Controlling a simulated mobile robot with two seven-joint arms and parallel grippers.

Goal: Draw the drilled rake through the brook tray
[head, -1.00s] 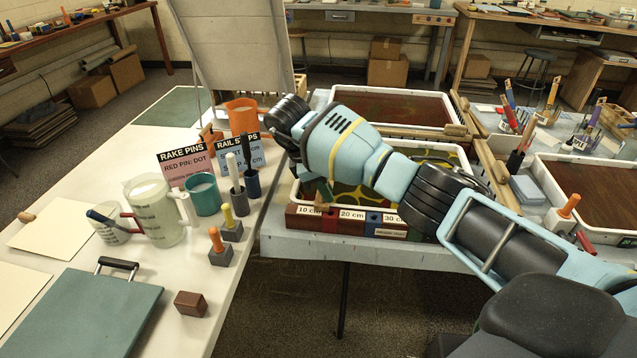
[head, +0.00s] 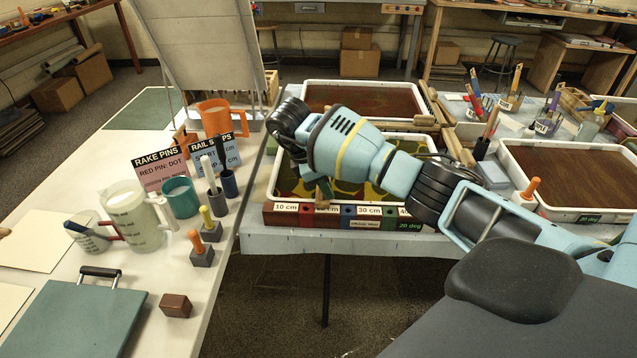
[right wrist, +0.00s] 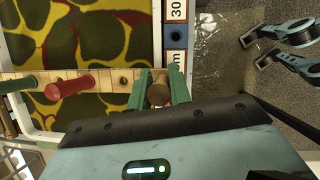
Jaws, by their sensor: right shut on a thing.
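My right gripper (head: 322,189) is over the near edge of the middle tray (head: 271,178), whose bath has a yellow, green and red marbled pattern. In the right wrist view its green fingers (right wrist: 159,88) are shut on a wooden knob of the rake (right wrist: 105,79). The rake is a pale drilled bar lying across the tray, with a red peg (right wrist: 70,84) and a green peg (right wrist: 15,84) standing in it. The underside of the bar is hidden. The tray's name cannot be read. My left gripper is in neither view.
A block rail (head: 343,222) with centimetre labels runs along the tray's near edge. Brown trays stand behind (head: 417,88) and to the right (head: 508,148). On the left table are a jug (head: 133,218), a teal mug (head: 181,197) and rake-pin signs (head: 160,170).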

